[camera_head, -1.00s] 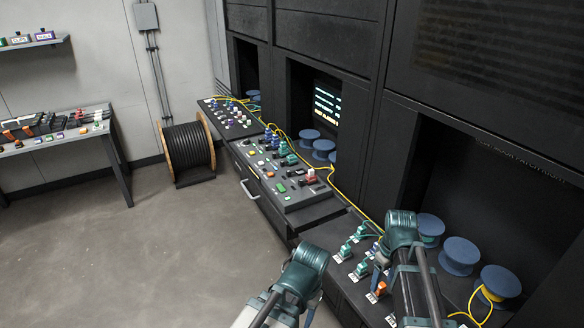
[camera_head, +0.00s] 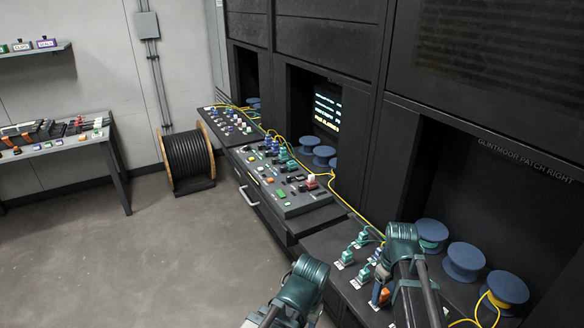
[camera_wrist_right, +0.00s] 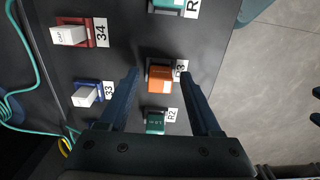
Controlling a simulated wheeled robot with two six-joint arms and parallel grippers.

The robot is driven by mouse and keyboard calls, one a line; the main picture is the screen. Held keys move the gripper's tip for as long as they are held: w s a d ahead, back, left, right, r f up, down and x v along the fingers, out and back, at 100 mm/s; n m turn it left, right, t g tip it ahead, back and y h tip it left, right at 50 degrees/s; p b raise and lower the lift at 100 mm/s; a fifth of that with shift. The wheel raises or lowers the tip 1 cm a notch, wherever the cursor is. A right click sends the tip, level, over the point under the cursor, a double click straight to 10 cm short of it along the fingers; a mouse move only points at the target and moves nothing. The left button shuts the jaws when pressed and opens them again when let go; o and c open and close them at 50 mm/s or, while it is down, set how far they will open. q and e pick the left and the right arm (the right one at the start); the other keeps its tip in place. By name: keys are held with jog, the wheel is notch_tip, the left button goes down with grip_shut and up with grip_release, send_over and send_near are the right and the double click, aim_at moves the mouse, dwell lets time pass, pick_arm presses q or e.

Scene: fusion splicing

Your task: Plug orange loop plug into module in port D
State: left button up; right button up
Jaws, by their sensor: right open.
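An orange plug (camera_wrist_right: 160,78) sits in a holder on the dark bench, beside a label that seems to end in 3. In the right wrist view it lies between the two fingers of my right gripper (camera_wrist_right: 164,85), which is open around it without visible contact. In the head view the orange plug (camera_head: 384,295) shows just beside my right gripper (camera_head: 380,285), partly hidden by the arm. My left arm shows at the bottom centre of the head view, but its fingers are not visible. I cannot make out which port is D on the central panel (camera_head: 318,203).
A green plug (camera_wrist_right: 155,122) by label R2, a white cap on a blue base (camera_wrist_right: 88,96) by 33 and one on a red base (camera_wrist_right: 72,34) by 34 stand close by. Blue spools (camera_head: 464,262) and a yellow cable (camera_head: 350,207) lie behind.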

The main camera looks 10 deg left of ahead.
aim_at(385, 292)
dwell(0.3)
grip_shut()
pick_arm(q)
jog(key=shift+r, duration=0.1)
pick_arm(e)
jog(key=shift+r, duration=0.1)
dwell(1.3)
jog(key=shift+r+p, duration=2.9)
jog(key=shift+p, duration=0.15)
pick_arm(q)
notch_tip(385, 292, up, 6)
jog(key=shift+f, duration=0.1)
jog(key=shift+f, duration=0.2)
pick_arm(e)
jog(key=shift+f, duration=0.2)
